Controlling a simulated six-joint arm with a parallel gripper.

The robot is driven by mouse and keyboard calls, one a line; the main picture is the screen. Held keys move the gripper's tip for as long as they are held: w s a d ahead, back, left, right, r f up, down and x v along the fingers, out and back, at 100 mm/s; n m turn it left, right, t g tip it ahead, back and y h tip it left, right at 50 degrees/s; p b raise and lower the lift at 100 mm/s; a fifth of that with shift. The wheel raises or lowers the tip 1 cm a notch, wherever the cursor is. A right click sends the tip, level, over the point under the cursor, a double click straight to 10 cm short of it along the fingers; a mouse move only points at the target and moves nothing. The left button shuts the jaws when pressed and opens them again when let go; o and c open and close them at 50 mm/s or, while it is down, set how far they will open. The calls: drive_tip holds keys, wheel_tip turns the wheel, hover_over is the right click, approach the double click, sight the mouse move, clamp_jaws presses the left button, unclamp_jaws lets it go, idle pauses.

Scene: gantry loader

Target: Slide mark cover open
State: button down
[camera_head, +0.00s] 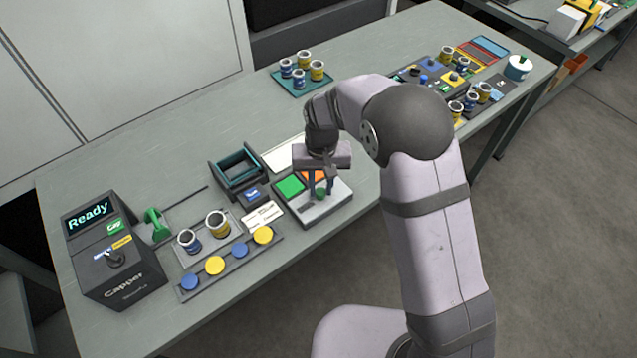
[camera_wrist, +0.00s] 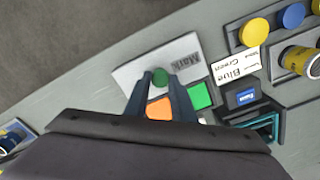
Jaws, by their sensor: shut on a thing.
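The mark cover (camera_head: 326,208) is a light grey plate with a green knob (camera_head: 320,194), at the front of a dark-framed station in the middle of the table. A green pad (camera_head: 290,186) and an orange pad (camera_head: 314,176) lie uncovered behind it. In the wrist view the cover (camera_wrist: 185,50) reads "Mark", and its knob (camera_wrist: 160,75) sits between my fingertips. My gripper (camera_head: 320,192) points down from above and is shut on the knob. My fingers hide part of the orange pad and the cover's edge.
Left of the station are a dark open holder (camera_head: 238,172), a label card (camera_head: 262,216), a rack with blue and yellow caps (camera_head: 240,250) and the Capper machine (camera_head: 112,255). A teal tray (camera_head: 290,85) with several cans stands behind. The table's front edge is close to the station.

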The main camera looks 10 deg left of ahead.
sight(322, 192)
drive_tip(key=c, duration=1.5)
unclamp_jaws()
drive_tip(key=shift+d, duration=0.2)
drive_tip(key=shift+s, duration=0.1)
drive_tip(key=shift+a+r, duration=0.1)
drive_tip(key=shift+r+b, duration=1.2)
drive_tip(key=shift+r, duration=2.45)
